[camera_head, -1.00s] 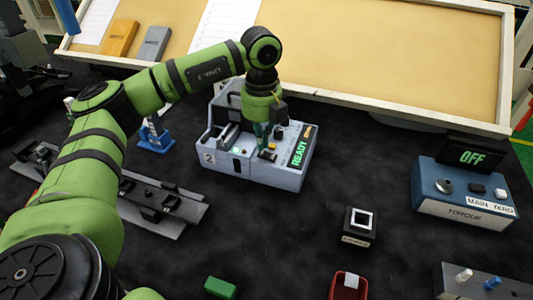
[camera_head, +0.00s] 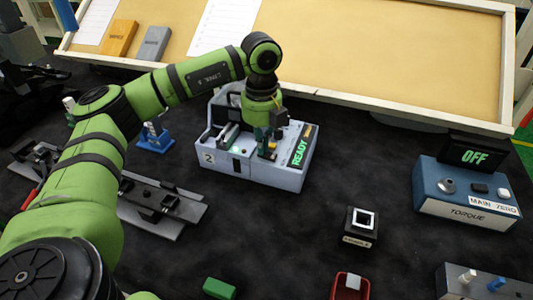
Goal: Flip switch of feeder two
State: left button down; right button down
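Feeder two (camera_head: 258,172) is a pale grey-blue box labelled "2" in the middle of the dark mat. Its display on the right reads READY in green, and a small green light shows on its top. My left gripper (camera_head: 265,146) points down onto the top of the feeder, just left of the display. The fingers are small and dark here, and I cannot tell whether they are open or shut. The arm and fingers hide part of the feeder's top, and I cannot make out the switch. My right gripper is not in view.
A blue torque box (camera_head: 465,194) with a display reading OFF (camera_head: 472,156) stands at the right. A grey rail (camera_head: 160,207) lies left of the feeder, near a blue stand (camera_head: 155,138). A small black block (camera_head: 359,227), a green block (camera_head: 219,288) and a red bin (camera_head: 349,287) lie in front.

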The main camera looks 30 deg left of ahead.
pick_arm(q)
jog(key=shift+s+f, duration=0.1)
jog(key=shift+f, duration=0.3)
jog(key=shift+r+p, duration=0.5)
jog(key=shift+r, duration=0.35)
jog(key=shift+r+p, duration=1.9)
jog(key=shift+r, duration=0.8)
